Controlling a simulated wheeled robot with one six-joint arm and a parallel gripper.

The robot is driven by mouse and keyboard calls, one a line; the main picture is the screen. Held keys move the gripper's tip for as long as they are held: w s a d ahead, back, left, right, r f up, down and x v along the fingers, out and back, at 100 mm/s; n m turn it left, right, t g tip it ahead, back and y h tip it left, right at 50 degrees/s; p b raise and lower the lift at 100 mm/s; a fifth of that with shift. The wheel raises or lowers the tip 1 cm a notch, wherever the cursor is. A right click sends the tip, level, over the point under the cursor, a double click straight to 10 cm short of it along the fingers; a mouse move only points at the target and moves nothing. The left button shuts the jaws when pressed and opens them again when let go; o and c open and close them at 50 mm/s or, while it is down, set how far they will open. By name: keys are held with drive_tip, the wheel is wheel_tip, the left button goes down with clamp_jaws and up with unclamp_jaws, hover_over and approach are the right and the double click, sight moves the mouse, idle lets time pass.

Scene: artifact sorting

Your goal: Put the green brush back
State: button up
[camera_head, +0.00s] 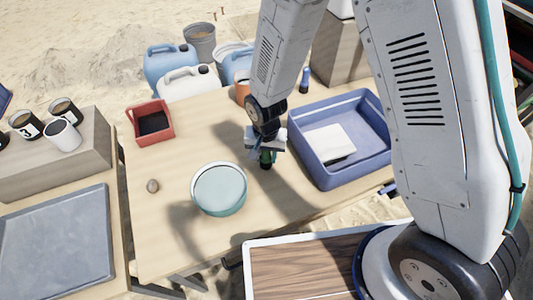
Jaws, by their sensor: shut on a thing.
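My gripper (265,148) points down over the middle of the wooden table, shut on the green brush (266,159). Only a small dark green part of the brush shows below the fingers; the rest is hidden by the gripper. I cannot tell whether the brush touches the table. The brush is between the round teal bowl (219,189) on its left and the blue bin (372,160) on its right.
The blue bin holds a white slab (328,145). A red box (151,122) and a small stone (152,186) are on the left. An orange cup (242,90) and a dark blue bottle (304,80) stand at the back.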

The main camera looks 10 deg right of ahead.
drive_tip(key=shift+f, duration=0.1)
drive_tip(key=o, duration=1)
